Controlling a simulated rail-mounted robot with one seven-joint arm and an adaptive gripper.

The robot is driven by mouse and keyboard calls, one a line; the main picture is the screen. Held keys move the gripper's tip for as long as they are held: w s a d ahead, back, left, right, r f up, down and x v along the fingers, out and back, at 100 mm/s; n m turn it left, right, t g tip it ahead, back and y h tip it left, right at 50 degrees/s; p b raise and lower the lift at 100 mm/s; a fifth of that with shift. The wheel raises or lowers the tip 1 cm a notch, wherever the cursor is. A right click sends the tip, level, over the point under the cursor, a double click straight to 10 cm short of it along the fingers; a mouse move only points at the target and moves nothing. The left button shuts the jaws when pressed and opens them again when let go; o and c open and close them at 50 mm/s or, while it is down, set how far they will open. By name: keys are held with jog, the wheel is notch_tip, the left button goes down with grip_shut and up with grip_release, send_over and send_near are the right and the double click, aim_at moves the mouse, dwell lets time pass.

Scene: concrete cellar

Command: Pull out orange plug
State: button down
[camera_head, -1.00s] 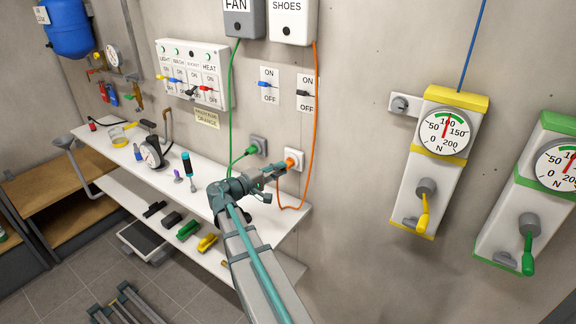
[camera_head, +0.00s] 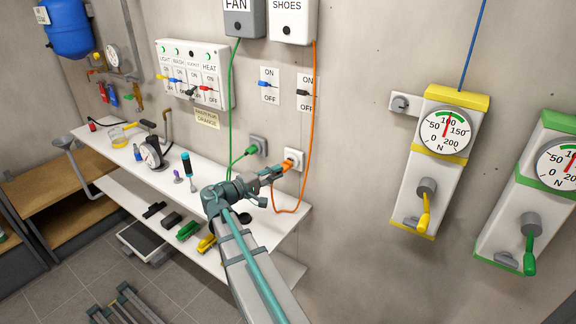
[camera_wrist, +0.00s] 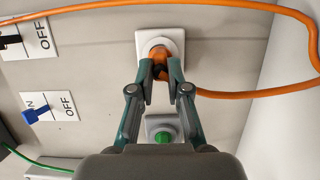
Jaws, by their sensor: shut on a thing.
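My gripper (camera_head: 275,174) is shut on the orange plug (camera_head: 286,167), in front of the wall. The white orange-plug socket (camera_head: 297,155) shows its round face just behind and above the plug in the head view. The plug looks drawn back from it. In the wrist view, my gripper (camera_wrist: 163,72) has a finger on each side of the plug (camera_wrist: 159,57), which overlaps the socket (camera_wrist: 175,36). That view does not show the gap. The orange cable (camera_head: 309,140) runs from the plug in a loop up to the SHOES box.
A green plug (camera_head: 250,150) sits in a socket to the left, with its green cable hanging close by. Two ON/OFF switches (camera_head: 269,85) (camera_head: 307,92) are above. A white shelf (camera_head: 120,155) with tools lies at the left. The wall at the right of the sockets is bare up to the gauges.

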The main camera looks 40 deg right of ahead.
jog(key=shift+s+a+b, duration=0.25)
jog(key=shift+a, duration=0.75)
jog(key=shift+s+a+b, duration=0.2)
jog(key=shift+a, duration=0.75)
